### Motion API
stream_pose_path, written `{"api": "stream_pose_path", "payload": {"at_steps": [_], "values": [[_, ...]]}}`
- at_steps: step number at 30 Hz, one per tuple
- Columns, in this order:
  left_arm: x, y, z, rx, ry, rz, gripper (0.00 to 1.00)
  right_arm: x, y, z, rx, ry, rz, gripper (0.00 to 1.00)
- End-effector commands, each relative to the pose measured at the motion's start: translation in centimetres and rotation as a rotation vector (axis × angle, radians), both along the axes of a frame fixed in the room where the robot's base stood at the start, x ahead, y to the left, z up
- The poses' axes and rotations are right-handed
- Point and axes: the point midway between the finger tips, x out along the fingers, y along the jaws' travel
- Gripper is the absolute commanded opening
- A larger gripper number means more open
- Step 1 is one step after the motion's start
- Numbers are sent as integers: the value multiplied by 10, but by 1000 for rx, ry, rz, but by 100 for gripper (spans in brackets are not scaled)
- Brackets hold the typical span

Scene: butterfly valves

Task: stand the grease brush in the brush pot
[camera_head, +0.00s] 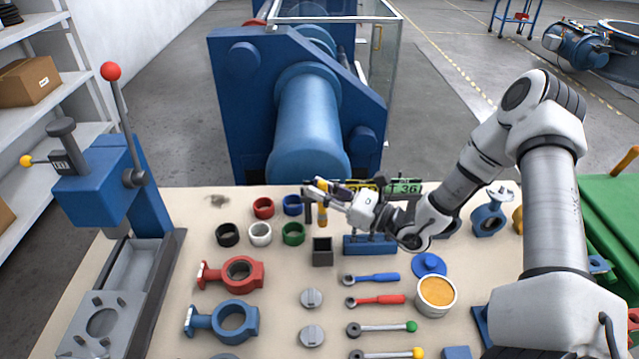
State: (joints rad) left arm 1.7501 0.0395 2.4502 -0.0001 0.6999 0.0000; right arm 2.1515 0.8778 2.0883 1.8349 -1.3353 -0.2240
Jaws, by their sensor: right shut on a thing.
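My right gripper (318,190) is shut on the grease brush (322,214), near the middle of the table. The brush's orange part points down below the fingers; the fingers hide part of the brush. The brush pot (322,252) seems to be the dark, square, open-topped holder standing on the table. The brush shows just above and behind it in the picture, apart from it; I cannot tell its exact height. My left gripper is not in view.
Coloured rings (293,233) lie left of the pot, and red (235,272) and blue valve bodies nearer. Ratchet wrenches (375,300) and a tin of orange grease (436,296) lie to the right. A blue press (105,185) stands at the left. A blue rack stands right of the pot.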

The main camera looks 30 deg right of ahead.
Motion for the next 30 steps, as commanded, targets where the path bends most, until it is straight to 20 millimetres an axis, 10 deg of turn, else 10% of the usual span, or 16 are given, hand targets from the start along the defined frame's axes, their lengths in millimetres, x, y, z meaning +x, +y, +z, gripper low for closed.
{"api": "stream_pose_path", "payload": {"at_steps": [30], "values": [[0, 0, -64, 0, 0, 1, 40, 1, -5, -80, 9, -7, -13, 0]]}}
